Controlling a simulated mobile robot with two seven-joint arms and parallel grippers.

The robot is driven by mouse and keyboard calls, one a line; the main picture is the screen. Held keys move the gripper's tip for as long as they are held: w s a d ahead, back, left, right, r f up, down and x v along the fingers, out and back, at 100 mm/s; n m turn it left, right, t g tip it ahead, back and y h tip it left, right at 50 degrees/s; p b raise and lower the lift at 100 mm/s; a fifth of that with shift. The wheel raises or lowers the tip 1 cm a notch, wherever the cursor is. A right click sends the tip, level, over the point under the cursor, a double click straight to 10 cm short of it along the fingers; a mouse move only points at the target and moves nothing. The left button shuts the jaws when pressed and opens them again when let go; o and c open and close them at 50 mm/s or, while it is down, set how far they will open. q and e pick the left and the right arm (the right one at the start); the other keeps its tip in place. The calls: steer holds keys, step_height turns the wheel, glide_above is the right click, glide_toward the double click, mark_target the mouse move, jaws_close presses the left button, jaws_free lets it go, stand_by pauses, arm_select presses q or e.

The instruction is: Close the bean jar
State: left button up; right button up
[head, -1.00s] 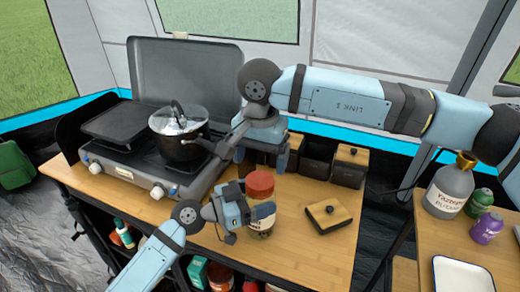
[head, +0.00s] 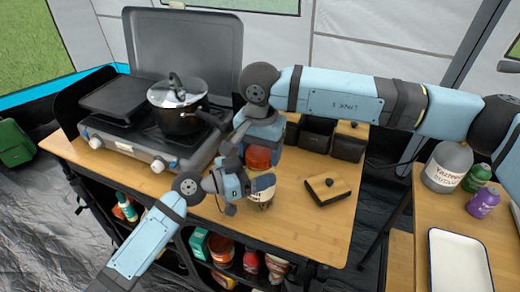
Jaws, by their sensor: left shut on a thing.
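The bean jar (head: 262,186) is clear glass with a pale label and stands upright on the wooden table. A red lid (head: 259,158) shows at its top, partly covered from above; I cannot tell how tightly it sits. My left gripper (head: 246,184) is shut on the jar's body from the left side. My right gripper (head: 262,140) points down right over the red lid. Its fingertips are hidden or too small to tell whether they grip the lid.
Dark canisters (head: 318,134) stand behind. A camping stove (head: 145,140) with a lidded pot (head: 178,108) is at left. The table's front is clear.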

steer(key=m, duration=1.2)
steer(key=shift+m, duration=0.4)
steer(key=m, duration=0.6)
steer(key=shift+m, duration=0.3)
steer(key=m, duration=0.4)
steer(key=shift+f, duration=0.1)
steer(key=m, duration=0.4)
steer(key=o, duration=1)
steer(key=shift+a, duration=0.1)
step_height(320, 180, up, 5)
steer(key=shift+s+f, duration=0.1)
steer(key=shift+f, duration=0.05)
